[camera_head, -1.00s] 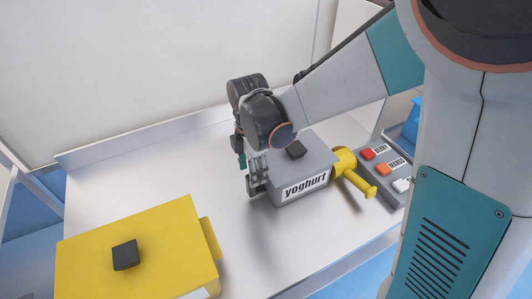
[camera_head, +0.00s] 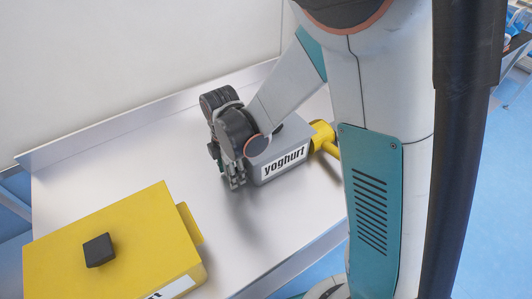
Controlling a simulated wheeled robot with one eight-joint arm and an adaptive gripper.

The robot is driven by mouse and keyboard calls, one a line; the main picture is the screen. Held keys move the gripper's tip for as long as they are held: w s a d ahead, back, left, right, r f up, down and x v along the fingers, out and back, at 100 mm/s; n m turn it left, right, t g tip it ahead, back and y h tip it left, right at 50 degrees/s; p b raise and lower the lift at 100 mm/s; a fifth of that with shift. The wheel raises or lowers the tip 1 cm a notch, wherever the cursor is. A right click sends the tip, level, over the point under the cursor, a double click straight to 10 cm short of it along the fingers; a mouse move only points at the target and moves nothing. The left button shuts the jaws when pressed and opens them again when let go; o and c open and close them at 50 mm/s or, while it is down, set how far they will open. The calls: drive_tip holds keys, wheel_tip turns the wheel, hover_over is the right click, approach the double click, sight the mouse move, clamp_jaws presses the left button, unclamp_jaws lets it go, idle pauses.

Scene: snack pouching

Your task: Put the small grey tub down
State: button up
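My gripper (camera_head: 233,179) hangs fingers-down over the pale table, close to the left front of the grey box labelled "yoghurt" (camera_head: 299,146). Its fingers are small and partly hidden by my wrist, so I cannot tell whether they are open or shut. I cannot make out a small grey tub in or under the fingers, or elsewhere in view. The only grey container I can identify is the yoghurt box, and my wrist covers part of its top. I cannot tell whether the gripper touches the box.
A yellow box (camera_head: 140,235) with a black knob (camera_head: 98,250) stands at the front left of the pale table (camera_head: 90,180). A yellow spout (camera_head: 322,135) sticks out right of the yoghurt box. The table between the boxes is clear. A low rim runs along the back.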

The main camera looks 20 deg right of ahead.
drive_tip(key=shift+c, duration=0.5)
clamp_jaws()
drive_tip(key=shift+r, duration=0.1)
